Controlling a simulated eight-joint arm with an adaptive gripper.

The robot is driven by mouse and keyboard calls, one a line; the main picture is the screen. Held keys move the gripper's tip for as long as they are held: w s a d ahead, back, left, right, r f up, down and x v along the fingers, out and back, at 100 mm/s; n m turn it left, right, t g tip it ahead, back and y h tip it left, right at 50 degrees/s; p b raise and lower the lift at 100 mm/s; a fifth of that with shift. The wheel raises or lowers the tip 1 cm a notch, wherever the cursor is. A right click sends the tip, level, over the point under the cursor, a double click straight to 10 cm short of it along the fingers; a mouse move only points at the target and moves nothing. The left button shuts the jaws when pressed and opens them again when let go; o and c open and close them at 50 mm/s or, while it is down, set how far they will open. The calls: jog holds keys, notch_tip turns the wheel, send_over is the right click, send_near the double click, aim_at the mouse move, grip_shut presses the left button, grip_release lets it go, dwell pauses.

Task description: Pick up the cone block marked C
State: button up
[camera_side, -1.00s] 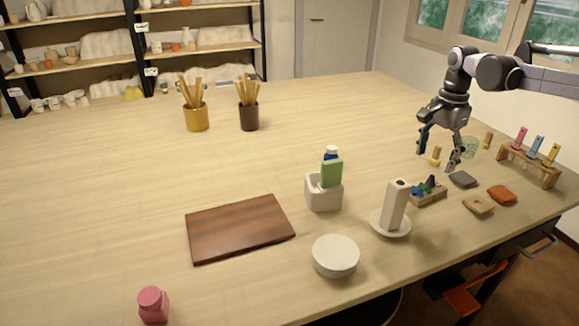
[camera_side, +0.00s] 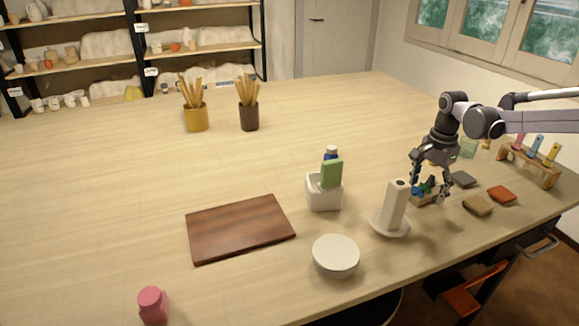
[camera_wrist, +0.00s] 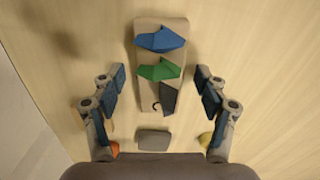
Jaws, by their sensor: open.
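A small wooden tray (camera_wrist: 148,28) holds a blue cone block (camera_wrist: 160,40), a green cone block (camera_wrist: 160,70) and a dark grey cone block (camera_wrist: 169,98) in the wrist view. A dark curved mark, perhaps a C, shows beside the dark grey block; I read no letter on the blocks themselves. My gripper (camera_wrist: 159,78) is open and empty, its fingers on either side of the tray, apart from the blocks. In the side view my gripper (camera_side: 428,194) is over the tray, and its fingers partly hide the blocks.
A paper roll (camera_side: 395,206) on a white stand is close left of my gripper. A grey tile (camera_side: 463,179), a tan tile (camera_side: 478,205), an orange tile (camera_side: 502,194) and a wooden rack (camera_side: 530,165) lie to the right. A white caddy (camera_side: 324,194) stands left.

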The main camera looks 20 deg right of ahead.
jog(key=c, duration=1.3)
jog(key=shift+r, duration=0.15)
